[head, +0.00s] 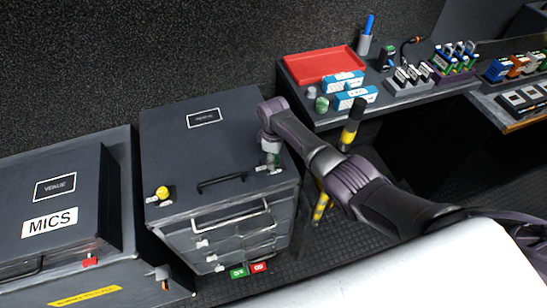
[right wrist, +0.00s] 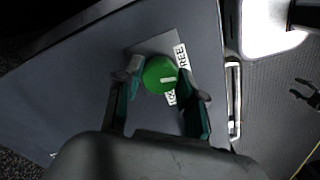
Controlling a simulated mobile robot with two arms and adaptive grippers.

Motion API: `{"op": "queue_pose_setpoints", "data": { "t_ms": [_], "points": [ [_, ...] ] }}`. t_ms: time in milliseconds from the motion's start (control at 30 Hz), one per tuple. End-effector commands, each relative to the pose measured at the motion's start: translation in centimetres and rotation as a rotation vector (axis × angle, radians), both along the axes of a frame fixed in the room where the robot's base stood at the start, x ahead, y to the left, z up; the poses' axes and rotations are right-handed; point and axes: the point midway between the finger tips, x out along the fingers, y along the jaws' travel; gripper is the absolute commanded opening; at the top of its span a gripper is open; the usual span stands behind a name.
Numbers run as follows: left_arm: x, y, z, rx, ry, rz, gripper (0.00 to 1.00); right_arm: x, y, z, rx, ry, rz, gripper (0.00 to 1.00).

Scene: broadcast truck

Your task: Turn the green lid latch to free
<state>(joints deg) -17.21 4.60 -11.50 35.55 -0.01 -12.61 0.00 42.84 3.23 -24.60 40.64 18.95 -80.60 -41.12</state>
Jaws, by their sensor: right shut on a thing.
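The green lid latch (right wrist: 160,75) is a round knob with a pale pointer mark, on a grey plate on top of the dark case (head: 205,130). White labels (right wrist: 180,57) beside it show "FREE" and partly hidden lettering. My right gripper (right wrist: 162,82) has its two fingers around the knob, one on each side, and is shut on it. In the head view my right gripper (head: 271,157) is over the right front part of the case lid, and the latch is mostly hidden there.
A yellow knob (head: 162,192) stands at the lid's front left, with a black handle (head: 222,184) between. Drawers with metal handles are below. A MICS case (head: 55,205) stands left. A counter with a red tray (head: 325,64) is behind right.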

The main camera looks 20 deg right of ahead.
Motion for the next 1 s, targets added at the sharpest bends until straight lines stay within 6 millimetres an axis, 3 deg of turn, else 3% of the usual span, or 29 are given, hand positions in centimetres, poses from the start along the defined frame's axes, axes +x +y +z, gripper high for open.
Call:
{"op": "queue_pose_setpoints", "data": {
  "t_ms": [700, 733, 867, 1000],
  "points": [
    [0.01, 0.03, 0.04, 0.000, 0.000, 0.001, 0.52, 0.16, 0.05, 0.13, 0.002, -0.005, 0.079, 0.04],
    [0.01, 0.03, 0.04, 0.000, 0.000, 0.001, 0.52, 0.16, 0.05, 0.14, 0.002, -0.005, 0.079, 0.40],
    [0.01, 0.03, 0.04, 0.000, 0.000, 0.001, 0.52, 0.14, 0.04, 0.12, 0.001, -0.004, 0.079, 0.62],
    [0.02, 0.03, 0.03, 0.000, 0.000, 0.001, 0.52, 0.09, 0.04, 0.07, 0.001, -0.002, 0.079, 0.64]
  ]
}}
